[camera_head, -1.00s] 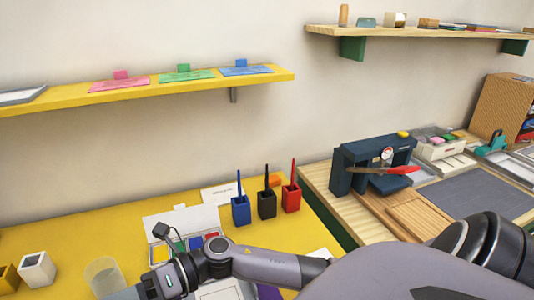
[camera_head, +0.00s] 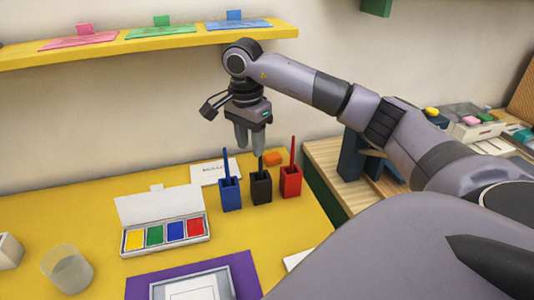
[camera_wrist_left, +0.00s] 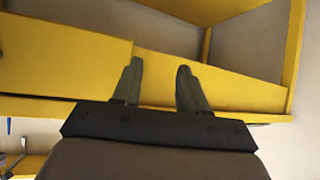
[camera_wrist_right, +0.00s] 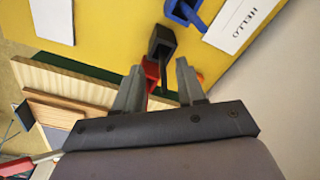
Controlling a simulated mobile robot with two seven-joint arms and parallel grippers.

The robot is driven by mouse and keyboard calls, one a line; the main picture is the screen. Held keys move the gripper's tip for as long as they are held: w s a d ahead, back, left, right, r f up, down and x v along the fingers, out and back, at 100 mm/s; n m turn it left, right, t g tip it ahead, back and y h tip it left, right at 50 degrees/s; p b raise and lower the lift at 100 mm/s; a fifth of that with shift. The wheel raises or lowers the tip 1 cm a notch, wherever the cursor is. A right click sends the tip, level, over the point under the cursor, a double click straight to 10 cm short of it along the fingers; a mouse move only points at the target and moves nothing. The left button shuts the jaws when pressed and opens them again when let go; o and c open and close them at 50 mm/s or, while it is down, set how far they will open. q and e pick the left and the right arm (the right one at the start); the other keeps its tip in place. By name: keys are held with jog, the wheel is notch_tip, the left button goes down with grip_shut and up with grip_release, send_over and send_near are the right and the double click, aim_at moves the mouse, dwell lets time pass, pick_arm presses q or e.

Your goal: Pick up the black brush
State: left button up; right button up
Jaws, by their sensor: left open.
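The black brush (camera_head: 261,164) stands upright in the black holder (camera_head: 260,188), between the blue and red ones. Its upper part is hidden by my right gripper (camera_head: 251,146), which points down over it with fingers apart. In the right wrist view the black brush (camera_wrist_right: 163,76) reaches from the black holder (camera_wrist_right: 161,40) toward the gap between the open fingertips (camera_wrist_right: 158,72); I cannot tell whether they touch it. My left gripper (camera_wrist_left: 158,72) is open and empty in the left wrist view, facing yellow furniture.
The blue holder (camera_head: 231,196) and red holder (camera_head: 291,184) stand close on either side. A white card (camera_head: 214,172) and an orange block (camera_head: 273,157) are behind. A paint box (camera_head: 165,241) and a cup (camera_head: 66,270) are at left. A yellow shelf (camera_head: 150,45) is above.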

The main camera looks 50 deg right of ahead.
aim_at(261, 161)
jog(key=shift+h, duration=0.3)
jog(key=shift+w+d+f+p, duration=0.1)
jog(key=shift+d+f, duration=0.5)
jog(key=shift+f, duration=0.4)
jog(key=shift+d+f+p, duration=0.1)
jog(key=shift+d+f, duration=0.5)
jog(key=shift+f, duration=0.4)
jog(key=shift+w+d+f+p, duration=0.1)
jog(key=shift+d+f, duration=0.5)
jog(key=shift+f, duration=0.4)
grip_shut()
